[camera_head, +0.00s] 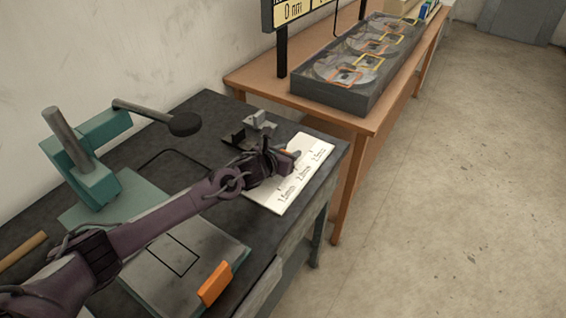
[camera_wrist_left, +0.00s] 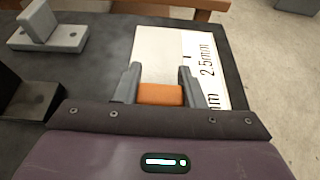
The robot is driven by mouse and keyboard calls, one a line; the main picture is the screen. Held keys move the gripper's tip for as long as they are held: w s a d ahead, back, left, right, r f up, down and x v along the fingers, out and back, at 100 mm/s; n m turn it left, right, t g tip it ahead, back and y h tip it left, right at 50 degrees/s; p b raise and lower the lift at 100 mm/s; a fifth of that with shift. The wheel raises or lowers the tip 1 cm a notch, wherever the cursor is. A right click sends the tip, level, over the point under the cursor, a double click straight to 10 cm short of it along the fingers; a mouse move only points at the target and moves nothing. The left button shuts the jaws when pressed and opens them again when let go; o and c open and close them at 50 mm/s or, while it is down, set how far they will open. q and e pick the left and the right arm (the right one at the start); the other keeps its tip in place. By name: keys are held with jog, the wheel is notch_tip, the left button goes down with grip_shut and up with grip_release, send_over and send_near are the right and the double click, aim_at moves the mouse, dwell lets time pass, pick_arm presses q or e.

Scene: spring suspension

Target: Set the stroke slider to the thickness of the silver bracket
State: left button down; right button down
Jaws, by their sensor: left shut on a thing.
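The white stroke scale (camera_head: 268,199) lies on the dark workbench, with printed marks 1.5mm, 2.0mm and 2.5mm. My left gripper (camera_head: 287,154) is over its far half. In the left wrist view, the fingers (camera_wrist_left: 160,73) are shut on an orange block (camera_wrist_left: 160,95), which looks like the slider's knob. The block sits beside the span between the 2.5mm label and the label below it; its exact setting is hidden. The light grey silver bracket (camera_head: 260,120) stands just behind the scale and also shows in the left wrist view (camera_wrist_left: 48,36). My right gripper is not in view.
A dark bracket (camera_head: 235,136) stands beside the silver one. A teal press (camera_head: 95,180) with a black-knobbed lever stands at the left. A grey plate (camera_head: 205,245) with an orange tab lies in front. A wooden table (camera_head: 255,78) carries a grey tray (camera_head: 335,93) and display.

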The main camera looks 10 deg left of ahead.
pick_arm(q)
jog(key=c, duration=0.9)
grip_release()
jog(key=b+v, duration=0.1)
jog(key=v, duration=0.5)
jog(key=shift+s+a+r, duration=0.15)
jog(key=shift+s+a, duration=0.05)
jog(key=shift+s, duration=0.15)
jog(key=shift+s+a+r, duration=0.1)
jog(key=shift+s+r, duration=0.15)
jog(key=shift+s, duration=0.25)
